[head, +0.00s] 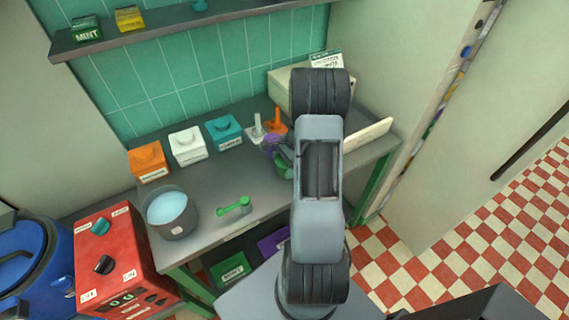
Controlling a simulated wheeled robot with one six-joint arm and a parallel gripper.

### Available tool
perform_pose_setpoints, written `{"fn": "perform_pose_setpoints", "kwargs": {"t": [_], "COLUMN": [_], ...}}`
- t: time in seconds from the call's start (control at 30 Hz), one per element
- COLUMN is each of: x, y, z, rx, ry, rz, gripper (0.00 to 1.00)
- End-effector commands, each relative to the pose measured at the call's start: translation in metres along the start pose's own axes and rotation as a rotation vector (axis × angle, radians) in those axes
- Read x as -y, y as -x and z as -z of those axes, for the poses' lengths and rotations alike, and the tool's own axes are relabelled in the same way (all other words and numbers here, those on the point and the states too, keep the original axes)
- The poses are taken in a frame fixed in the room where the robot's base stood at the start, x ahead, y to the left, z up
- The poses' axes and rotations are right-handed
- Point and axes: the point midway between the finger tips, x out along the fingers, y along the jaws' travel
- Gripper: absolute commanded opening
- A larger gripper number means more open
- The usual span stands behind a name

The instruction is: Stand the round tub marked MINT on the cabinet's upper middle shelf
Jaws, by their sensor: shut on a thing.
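My gripper (282,153) is low over the right part of the grey counter, largely hidden behind my own arm. It appears shut on a small green round thing (283,169), which looks like the tub; no MINT marking can be read on it. A purple thing (270,144) shows right beside the gripper, and I cannot tell whether they touch. I cannot make out the cabinet's upper middle shelf in this view. A green square box marked MINT (87,30) stands on the wall shelf (160,36) at the upper left.
A yellow box (129,18) stands beside the green one. Orange (148,161), white (187,145) and teal (223,131) lidded boxes line the counter's back. A pot (171,213) and a green-handled object (234,207) are in front. A red machine (117,262) stands at the left.

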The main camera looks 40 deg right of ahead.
Motion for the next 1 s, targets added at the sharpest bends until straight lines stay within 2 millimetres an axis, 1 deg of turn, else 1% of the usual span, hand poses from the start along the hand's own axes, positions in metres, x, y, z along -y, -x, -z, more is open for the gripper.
{"fn": "perform_pose_setpoints", "kwargs": {"t": [0.17, 0.3, 0.33, 0.53, 0.77, 0.9, 1.0], "x": [0.0, 0.0, 0.0, 0.0, 0.0, 0.001, 0.001], "y": [0.0, -0.004, -0.004, -0.003, -0.002, 0.006, 0.021], "z": [0.0, 0.002, 0.002, 0.001, 0.001, 0.0, 0.001], "rx": [0.0, 0.0, 0.0, 0.0, 0.0, -0.002, -0.003], "ry": [0.0, 0.0, 0.0, 0.0, 0.0, 0.001, 0.001], "rz": [0.001, 0.0, 0.0, 0.0, 0.0, 0.004, 0.005], "gripper": [0.52, 0.52, 0.8, 0.99, 1.0, 1.0, 1.0]}}
